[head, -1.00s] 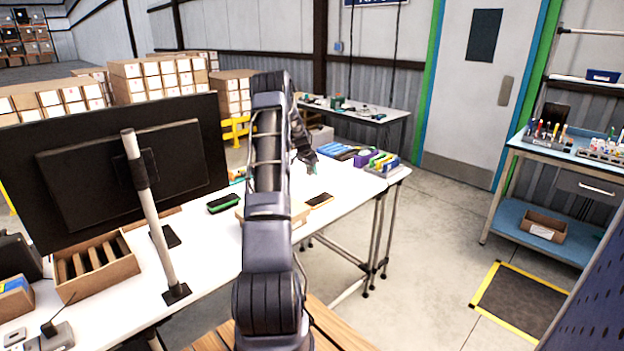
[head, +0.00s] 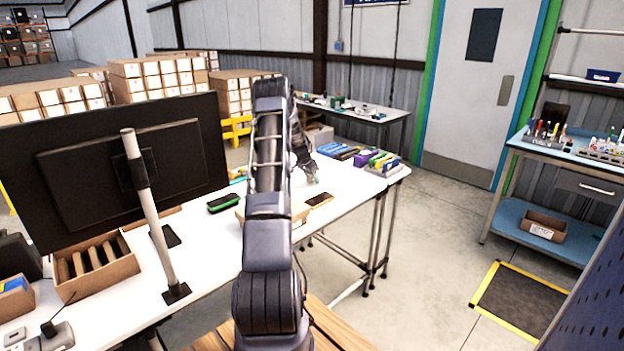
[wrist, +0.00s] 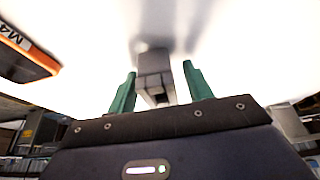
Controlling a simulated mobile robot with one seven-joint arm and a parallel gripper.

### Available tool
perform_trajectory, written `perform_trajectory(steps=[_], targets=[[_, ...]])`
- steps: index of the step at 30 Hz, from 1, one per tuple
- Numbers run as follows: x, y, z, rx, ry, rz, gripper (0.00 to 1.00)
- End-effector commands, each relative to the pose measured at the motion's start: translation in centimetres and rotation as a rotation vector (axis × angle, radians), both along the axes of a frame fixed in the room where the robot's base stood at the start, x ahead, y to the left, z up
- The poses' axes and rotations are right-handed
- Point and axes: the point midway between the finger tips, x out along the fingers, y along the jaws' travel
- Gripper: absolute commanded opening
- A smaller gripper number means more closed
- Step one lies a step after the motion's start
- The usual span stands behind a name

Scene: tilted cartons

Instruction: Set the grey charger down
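The grey charger (wrist: 155,75) shows in the wrist view as a small blocky grey piece between the two green fingers of my gripper (wrist: 159,70). A narrow bright gap shows between it and the fingers, so my gripper looks open around it. The white tabletop (wrist: 80,22) lies beyond; whether the charger touches it I cannot tell. In the head view my gripper (head: 314,178) is small and low over the far part of the white table (head: 345,190), partly hidden by my arm. The charger cannot be made out there.
An orange-edged dark item (wrist: 25,52) lies left of the fingers. A green-and-black case (head: 223,203), a dark phone-like item (head: 319,199) and a bin of coloured items (head: 381,163) are on the table. A monitor (head: 110,170) stands at left.

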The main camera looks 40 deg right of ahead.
Motion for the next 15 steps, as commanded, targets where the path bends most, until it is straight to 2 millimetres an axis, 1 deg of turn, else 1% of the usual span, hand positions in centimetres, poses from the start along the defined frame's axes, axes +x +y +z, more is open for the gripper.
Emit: perform_trajectory(steps=[5,8,11,15], targets=[[0.0,0.0,0.2,0.000,0.000,0.000,0.51],[0.1,0.2,0.8,-0.001,-0.001,0.000,0.51],[0.1,0.7,2.1,-0.002,-0.003,0.001,0.51],[0.1,1.7,4.5,-0.002,-0.002,0.001,0.51]])
